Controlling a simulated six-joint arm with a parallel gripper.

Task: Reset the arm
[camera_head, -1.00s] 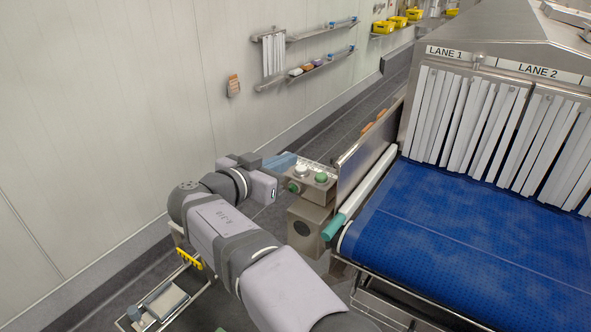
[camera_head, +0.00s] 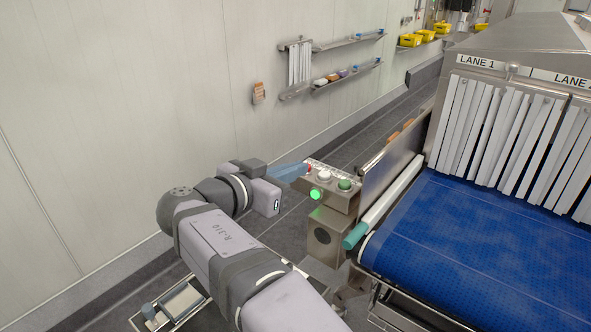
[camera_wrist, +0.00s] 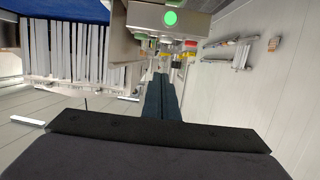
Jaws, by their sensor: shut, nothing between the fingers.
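My gripper (camera_head: 303,169) is shut and empty, its blue-grey fingers pressed together. Its tips are at the far left edge of the control box (camera_head: 343,200), by a small red spot; I cannot tell whether they touch it. The box has a white button (camera_head: 323,175) and a green button (camera_head: 345,184) on top, and a brightly lit green lamp (camera_head: 315,194) on its front. In the wrist view the closed fingers (camera_wrist: 160,78) point away from the camera below the box (camera_wrist: 168,22), where the lit lamp (camera_wrist: 170,18) also shows.
The blue conveyor belt (camera_head: 480,245) runs under white strip curtains (camera_head: 495,140) at right. A metal side guard (camera_head: 390,165) and teal-ended roller (camera_head: 356,235) stand beside the box. Wall shelves (camera_head: 345,75) are behind. The floor between wall and box is open.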

